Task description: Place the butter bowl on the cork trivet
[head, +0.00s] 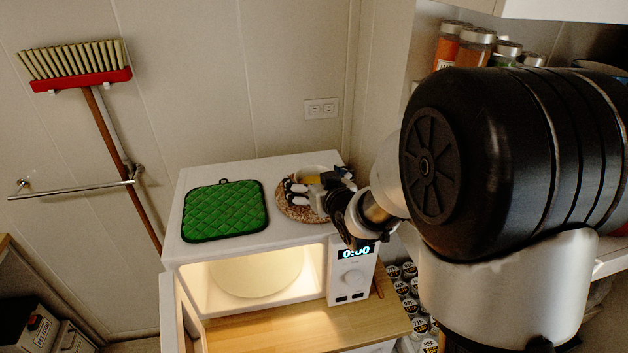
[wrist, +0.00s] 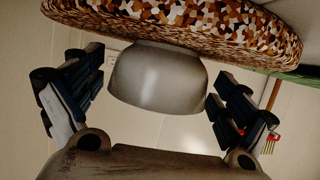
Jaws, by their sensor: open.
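In the wrist view, which looks upside down, the grey bowl (wrist: 155,82) rests against the speckled brown and white cork trivet (wrist: 180,22). The round trivet (head: 290,207) lies near the right side of the microwave top in the head view. My gripper (head: 297,190) is open at the bowl. In the wrist view its two fingers (wrist: 158,80) stand either side of the bowl, with visible gaps. My gripper hides part of the bowl and trivet.
A green quilted pad (head: 226,210) lies left of the trivet. The white microwave (head: 280,167) has its door open, its inside lit and its display at 0:00. Jars (head: 474,47) stand on a shelf at right. A broom (head: 85,80) hangs on the left wall above a rail.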

